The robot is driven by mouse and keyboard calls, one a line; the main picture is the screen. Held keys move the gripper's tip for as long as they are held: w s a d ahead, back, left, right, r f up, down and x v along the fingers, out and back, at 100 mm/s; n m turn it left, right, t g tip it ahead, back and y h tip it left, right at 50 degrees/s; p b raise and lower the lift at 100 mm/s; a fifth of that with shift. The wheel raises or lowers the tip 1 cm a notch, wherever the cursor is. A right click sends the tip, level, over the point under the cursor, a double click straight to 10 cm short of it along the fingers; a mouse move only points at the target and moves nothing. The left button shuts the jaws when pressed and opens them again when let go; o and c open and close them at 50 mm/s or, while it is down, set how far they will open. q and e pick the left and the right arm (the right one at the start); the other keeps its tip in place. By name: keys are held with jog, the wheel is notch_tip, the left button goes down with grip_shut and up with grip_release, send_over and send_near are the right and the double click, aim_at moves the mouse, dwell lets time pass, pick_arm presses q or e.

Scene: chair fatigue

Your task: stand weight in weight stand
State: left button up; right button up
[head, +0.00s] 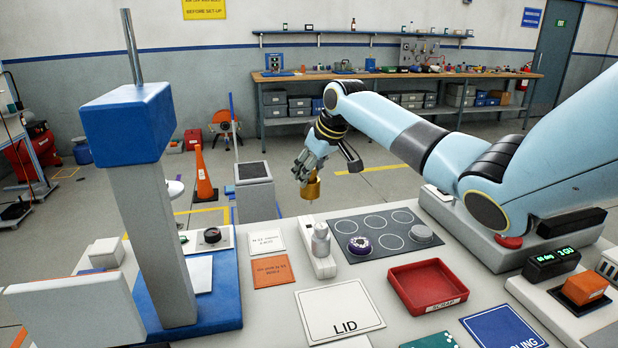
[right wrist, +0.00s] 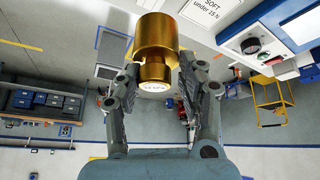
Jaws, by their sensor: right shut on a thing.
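My right gripper (head: 312,176) is shut on a brass weight (head: 311,189), which hangs in the air near the table's far edge. The right wrist view shows the weight (right wrist: 160,38) with a wide body and a narrower neck between the two fingers (right wrist: 158,88). No part is labelled as the weight stand. A dark panel with ring-marked places (head: 375,236) lies on the table to the right of the weight; a purple-ringed disc (head: 360,246) and a grey disc (head: 422,234) sit on it. A white holder with a grey cylinder (head: 320,240) stands left of the panel. My left gripper is out of view.
A red scrap tray (head: 428,287) and a white lid card (head: 338,312) lie in front of the panel. A tall grey post with a blue head (head: 125,125) stands at left on a blue base. Orange and white cards (head: 272,271) lie between. Dark boxes stand at right.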

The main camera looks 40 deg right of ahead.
aim_at(308, 191)
jog(key=shift+w+a+r, duration=0.15)
jog(key=shift+r, duration=0.05)
jog(key=shift+r+p, duration=0.1)
jog(key=shift+p, duration=0.5)
jog(key=shift+f+b, duration=0.6)
jog(key=shift+f, duration=0.3)
jog(key=shift+f+b, duration=1.05)
jog(key=shift+f, duration=1.1)
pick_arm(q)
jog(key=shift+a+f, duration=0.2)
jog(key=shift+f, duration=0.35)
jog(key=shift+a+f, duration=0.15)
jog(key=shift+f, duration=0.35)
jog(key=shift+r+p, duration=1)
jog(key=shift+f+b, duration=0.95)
pick_arm(e)
jog(key=shift+f, duration=1.7)
